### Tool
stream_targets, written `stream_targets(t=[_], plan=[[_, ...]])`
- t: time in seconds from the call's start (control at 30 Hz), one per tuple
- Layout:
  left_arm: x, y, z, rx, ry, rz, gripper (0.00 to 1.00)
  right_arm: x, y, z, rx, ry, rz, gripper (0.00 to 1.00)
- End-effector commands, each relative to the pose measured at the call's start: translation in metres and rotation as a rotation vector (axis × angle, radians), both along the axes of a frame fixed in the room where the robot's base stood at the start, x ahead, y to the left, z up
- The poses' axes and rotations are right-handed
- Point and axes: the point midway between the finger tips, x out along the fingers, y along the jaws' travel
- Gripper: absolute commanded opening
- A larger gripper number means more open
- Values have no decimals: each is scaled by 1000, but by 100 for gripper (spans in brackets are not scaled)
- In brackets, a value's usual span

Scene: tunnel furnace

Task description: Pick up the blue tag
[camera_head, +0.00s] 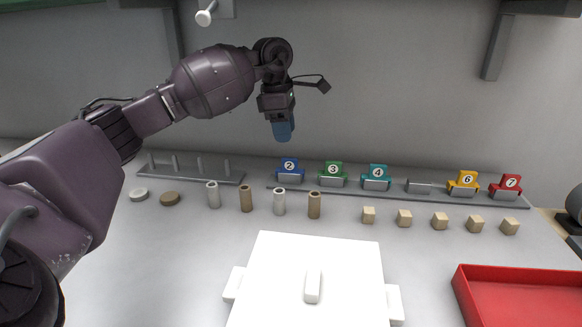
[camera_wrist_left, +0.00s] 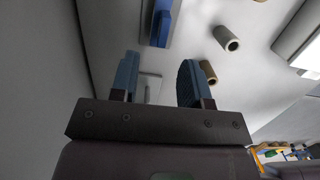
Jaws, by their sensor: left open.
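The blue tag (camera_head: 289,165), marked 2, stands in a grey holder at the left end of the tag row. My left gripper (camera_head: 283,132) is above and slightly left of it, pointing down, with blue fingers. In the left wrist view the fingers of the left gripper (camera_wrist_left: 158,72) are apart with nothing held between them. A blue piece that looks like the tag (camera_wrist_left: 161,22) shows at the top of that view, beyond the fingertips and clear of them. My right gripper is not in view.
Green (camera_head: 334,169), teal (camera_head: 377,172), yellow (camera_head: 465,179) and red (camera_head: 508,183) tags share the rail, with one empty holder (camera_head: 419,187). Several cylinders (camera_head: 279,202) and wooden cubes (camera_head: 440,221) stand in front. A white lidded box (camera_head: 270,285) and red tray (camera_head: 465,290) are nearer.

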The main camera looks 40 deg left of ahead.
Motion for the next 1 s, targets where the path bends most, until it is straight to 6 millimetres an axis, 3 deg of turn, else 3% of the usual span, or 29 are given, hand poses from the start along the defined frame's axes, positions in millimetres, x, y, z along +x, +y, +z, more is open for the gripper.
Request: stream_targets(t=[0.1, 0.37, 0.7, 0.97, 1.0], plan=[[1, -3, -23, -2, 8, -1, 43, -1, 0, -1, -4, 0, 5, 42], [2, -6, -37, -1, 3, 0, 43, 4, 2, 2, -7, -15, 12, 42], [1, -14, -81, -2, 7, -2, 43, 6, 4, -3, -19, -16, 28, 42], [2, -14, -81, 0, 1, -1, 43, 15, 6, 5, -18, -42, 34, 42], [2, -14, -81, 0, 1, -1, 38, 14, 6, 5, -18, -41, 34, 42]])
